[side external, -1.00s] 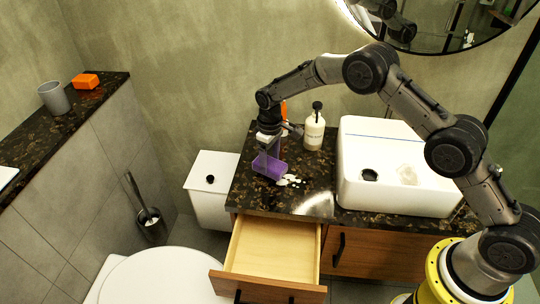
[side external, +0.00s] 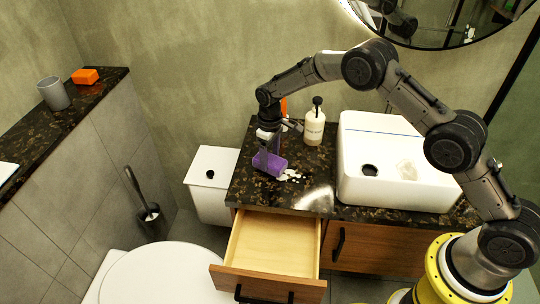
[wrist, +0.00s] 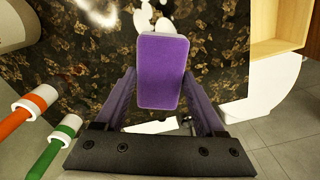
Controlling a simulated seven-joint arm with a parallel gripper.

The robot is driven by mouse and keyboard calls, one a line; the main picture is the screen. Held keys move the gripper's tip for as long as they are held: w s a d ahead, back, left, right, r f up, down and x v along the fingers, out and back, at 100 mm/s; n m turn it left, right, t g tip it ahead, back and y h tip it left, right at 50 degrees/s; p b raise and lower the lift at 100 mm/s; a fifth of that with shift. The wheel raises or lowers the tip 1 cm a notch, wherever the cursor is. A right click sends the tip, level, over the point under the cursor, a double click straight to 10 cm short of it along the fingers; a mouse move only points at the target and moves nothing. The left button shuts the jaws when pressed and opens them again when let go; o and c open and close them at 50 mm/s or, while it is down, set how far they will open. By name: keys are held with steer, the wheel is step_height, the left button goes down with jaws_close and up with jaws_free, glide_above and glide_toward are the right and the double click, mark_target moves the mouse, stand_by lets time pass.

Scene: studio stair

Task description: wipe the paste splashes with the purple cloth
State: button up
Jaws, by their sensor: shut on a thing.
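The purple cloth (side external: 270,164), a thick block-like pad, is at the left part of the dark speckled counter (side external: 255,196). My gripper (side external: 269,149) points down and is shut on it. In the wrist view the cloth (wrist: 160,72) sits between the two fingers. White paste splashes (side external: 290,175) lie on the counter just right of the cloth in the side view. In the wrist view, white splashes (wrist: 145,17) show beyond the cloth's far end. The cloth hides the counter under it, and I cannot tell how firmly it touches.
A pump bottle (side external: 313,126) stands behind and right of my gripper, and a white basin (side external: 395,190) fills the counter's right. An open drawer (side external: 272,242) juts out below the front edge. Orange (wrist: 18,122) and green (wrist: 56,146) handles show at the wrist view's left.

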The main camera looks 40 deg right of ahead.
mark_target(282, 160)
steer(key=shift+f, duration=0.7)
steer(key=shift+s+d, duration=1.95)
steer(key=shift+s+d+f, duration=0.3)
steer(key=shift+s+d, duration=0.55)
steer(key=shift+s, duration=0.1)
steer(key=shift+s+d, duration=1.25)
steer(key=shift+s, duration=0.15)
steer(key=shift+w+a+r, duration=0.2)
steer(key=shift+w+a, duration=0.5)
steer(key=shift+w, duration=0.1)
steer(key=shift+w+a+r, duration=0.2)
steer(key=shift+w+a, duration=0.5)
steer(key=shift+w, duration=0.1)
steer(key=shift+w+a+f, duration=0.1)
steer(key=shift+w+a, duration=1.25)
steer(key=shift+w, duration=0.05)
steer(key=shift+w+a+f, duration=0.25)
steer(key=shift+w+a, duration=0.95)
steer(key=shift+a, duration=0.1)
